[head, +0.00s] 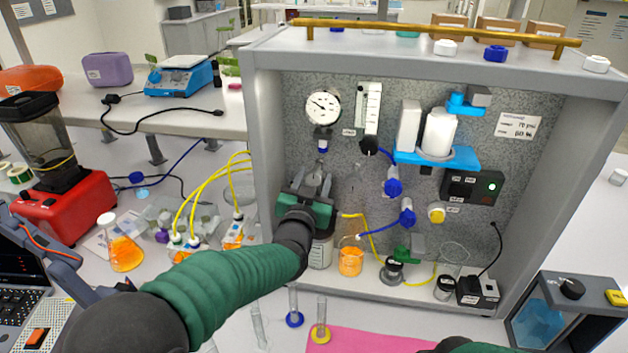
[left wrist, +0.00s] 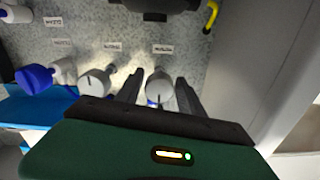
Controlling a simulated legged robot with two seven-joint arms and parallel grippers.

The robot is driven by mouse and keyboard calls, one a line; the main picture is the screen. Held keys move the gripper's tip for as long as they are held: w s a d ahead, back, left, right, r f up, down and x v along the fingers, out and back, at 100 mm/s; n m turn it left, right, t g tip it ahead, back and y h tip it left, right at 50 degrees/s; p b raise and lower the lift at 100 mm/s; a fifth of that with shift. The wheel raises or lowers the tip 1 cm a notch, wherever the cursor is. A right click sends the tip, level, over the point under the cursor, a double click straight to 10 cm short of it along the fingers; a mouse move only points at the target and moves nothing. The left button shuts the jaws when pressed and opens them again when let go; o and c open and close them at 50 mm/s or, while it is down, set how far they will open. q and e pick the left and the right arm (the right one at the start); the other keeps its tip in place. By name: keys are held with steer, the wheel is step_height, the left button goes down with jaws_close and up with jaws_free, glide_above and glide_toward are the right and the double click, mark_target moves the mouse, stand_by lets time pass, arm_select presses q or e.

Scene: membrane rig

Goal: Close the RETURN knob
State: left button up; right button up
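My left gripper (head: 312,185) is in front of the rig's back panel, below the round gauge, and hides part of the panel. In the left wrist view, the fingers of my left gripper (left wrist: 159,92) are apart, one on each side of a pale round knob (left wrist: 158,86). Narrow gaps show beside the knob, and I cannot tell if a finger touches it. A second pale knob (left wrist: 97,82) is just left of the fingers. Small labels are too blurred and turned to read, so I cannot tell which knob is RETURN.
The grey rig frame (head: 268,150) has a side wall close to my left gripper. A gauge (head: 323,107), blue valves (head: 393,187), a beaker of orange liquid (head: 350,262) and yellow tubing are nearby. Small cylinders and a pink mat (head: 370,341) lie in front.

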arm_select(q)
steer(key=shift+o, duration=1)
steer(key=shift+s, duration=0.15)
arm_select(e)
steer(key=shift+f, duration=0.1)
arm_select(q)
steer(key=s+a+b, duration=0.3)
steer(key=s, duration=1.3)
steer(key=shift+a, duration=0.15)
arm_select(e)
steer(key=x, duration=0.3)
steer(key=shift+s+f, duration=0.15)
steer(key=shift+s, duration=0.2)
arm_select(q)
steer(key=shift+f, duration=0.1)
